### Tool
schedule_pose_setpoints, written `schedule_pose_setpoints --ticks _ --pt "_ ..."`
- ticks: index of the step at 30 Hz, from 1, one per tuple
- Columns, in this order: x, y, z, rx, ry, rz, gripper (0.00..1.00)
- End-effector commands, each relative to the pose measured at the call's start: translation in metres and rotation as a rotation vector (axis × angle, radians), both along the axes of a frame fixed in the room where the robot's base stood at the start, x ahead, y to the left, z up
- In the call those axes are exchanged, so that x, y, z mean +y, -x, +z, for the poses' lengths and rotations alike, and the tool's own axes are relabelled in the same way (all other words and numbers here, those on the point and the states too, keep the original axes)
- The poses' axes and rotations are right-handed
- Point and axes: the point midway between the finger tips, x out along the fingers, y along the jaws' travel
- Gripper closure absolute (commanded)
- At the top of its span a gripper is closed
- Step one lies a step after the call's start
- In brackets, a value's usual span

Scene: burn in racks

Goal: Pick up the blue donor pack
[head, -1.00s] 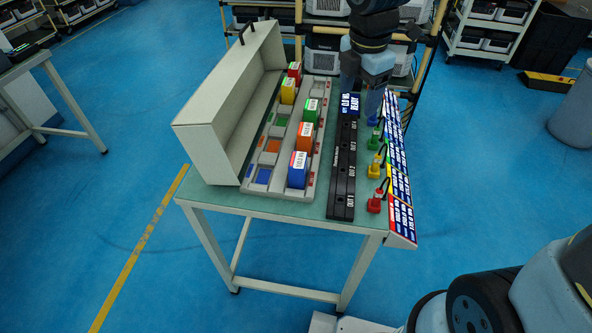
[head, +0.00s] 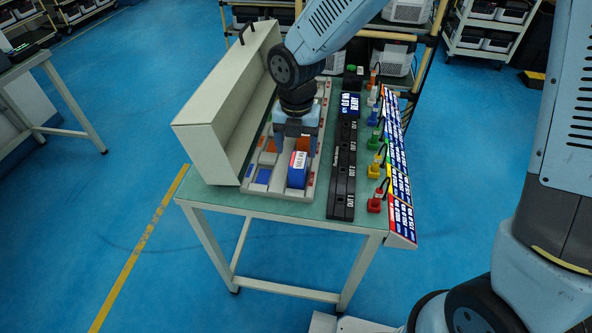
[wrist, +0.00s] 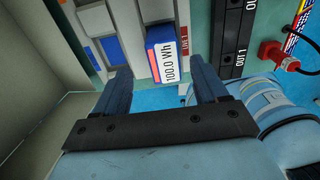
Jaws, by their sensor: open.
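The blue donor pack (head: 298,170) stands at the near right end of the grey rack (head: 270,190) on the bench. It has a white label on top and a red strip at one edge. In the wrist view the blue pack (wrist: 154,50) shows its "100.0 Wh" label, ahead of the fingers and roughly between them. My gripper (head: 294,148) is open and empty, above the rack and just beyond the pack in the head view. In the wrist view the two fingers (wrist: 165,85) are apart and do not touch the pack. My gripper and arm hide the other packs.
A tall grey panel (head: 225,115) stands along the rack's left side. To the right are a black strip of slots (head: 342,180), coloured plugs with cables (head: 374,200) and a sloped label board (head: 402,215). Blue and orange slots lie left of the pack.

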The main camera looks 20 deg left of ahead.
Motion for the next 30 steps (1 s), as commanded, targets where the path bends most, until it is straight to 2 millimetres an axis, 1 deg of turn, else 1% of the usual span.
schedule_pose_setpoints --ticks 1,3,8,10,15,19,23,29,30 --pt "0.000 0.001 -0.007 0.002 0.001 0.001 0.28" --pt "0.000 0.001 -0.012 0.001 0.000 0.000 0.28" --pt "0.000 0.001 -0.019 0.000 0.000 0.000 0.28" --pt "-0.001 0.002 -0.025 0.001 0.001 0.001 0.28" --pt "-0.006 0.006 -0.048 0.002 0.002 0.001 0.28" --pt "-0.005 0.005 -0.062 0.001 0.000 0.000 0.28" --pt "-0.005 0.005 -0.068 0.000 0.000 0.001 0.28" --pt "-0.005 0.005 -0.068 -0.001 -0.001 0.000 0.28" --pt "-0.005 0.005 -0.068 -0.001 -0.001 0.000 0.31"
